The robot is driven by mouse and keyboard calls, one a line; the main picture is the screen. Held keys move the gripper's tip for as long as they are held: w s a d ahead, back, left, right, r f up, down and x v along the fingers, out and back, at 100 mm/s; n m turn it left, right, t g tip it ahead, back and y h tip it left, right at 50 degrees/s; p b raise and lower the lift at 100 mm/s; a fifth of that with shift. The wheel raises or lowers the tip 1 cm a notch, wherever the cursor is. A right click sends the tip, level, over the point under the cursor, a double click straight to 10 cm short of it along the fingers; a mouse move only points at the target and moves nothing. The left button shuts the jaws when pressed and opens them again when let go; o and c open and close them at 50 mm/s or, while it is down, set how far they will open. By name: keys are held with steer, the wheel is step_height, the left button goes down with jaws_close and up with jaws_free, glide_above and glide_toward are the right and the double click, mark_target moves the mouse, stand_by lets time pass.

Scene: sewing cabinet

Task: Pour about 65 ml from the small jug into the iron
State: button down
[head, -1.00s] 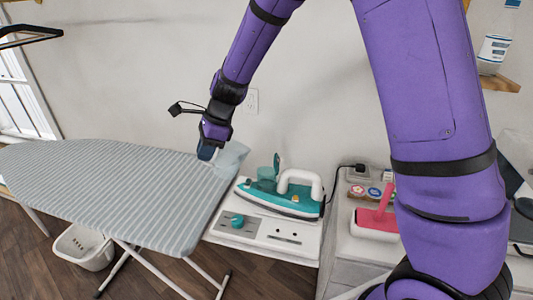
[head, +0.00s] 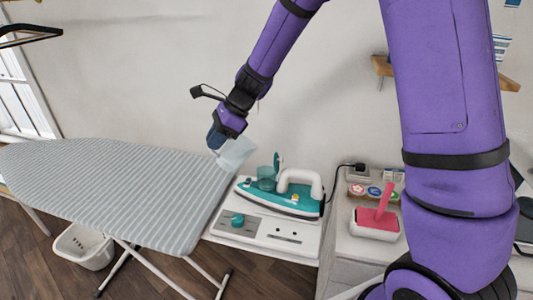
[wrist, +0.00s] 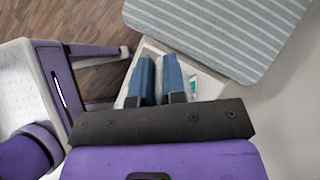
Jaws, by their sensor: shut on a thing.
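The small jug (head: 236,153) is pale and translucent, and it is held at the end of my arm, left of the iron and above the end of the ironing board. It looks slightly tilted; its liquid level cannot be made out. My gripper (head: 215,139) is shut on the jug, and its blue fingers also show in the wrist view (wrist: 160,80). The teal and white iron (head: 284,194) rests on a white unit, with a raised teal flap and a clear teal part at its left end. The jug is apart from the iron.
The striped ironing board (head: 120,190) fills the left side. The white unit (head: 290,238) under the iron has a teal knob. A pink-handled item (head: 377,222) and several round coloured pieces stand to the right. A white basket (head: 85,246) is on the floor.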

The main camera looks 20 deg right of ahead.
steer(key=shift+d+r+y+p, duration=0.35)
steer(key=shift+d+r+y, duration=0.45)
steer(key=shift+r+y, duration=0.2)
stand_by(0.5)
steer(key=shift+d+r+y+p, duration=0.95)
steer(key=shift+r+y+p, duration=0.1)
steer(key=shift+y, duration=0.25)
stand_by(1.8)
steer(key=a+f+h, duration=0.1)
steer(key=f+h, duration=0.1)
steer(key=a+f+h, duration=0.2)
steer(key=shift+a+h, duration=0.25)
steer(key=shift+h, duration=0.05)
steer(key=shift+f, duration=0.1)
steer(key=shift+a+f+h+b, duration=0.5)
steer(key=shift+a+f+h, duration=0.7)
steer(key=shift+a, duration=0.1)
steer(key=a+f+h+b, duration=0.2)
steer(key=a+f+h, duration=0.2)
steer(key=f+h, duration=0.1)
steer(key=shift+a+f, duration=0.2)
steer(key=shift+f, duration=0.05)
stand_by(0.5)
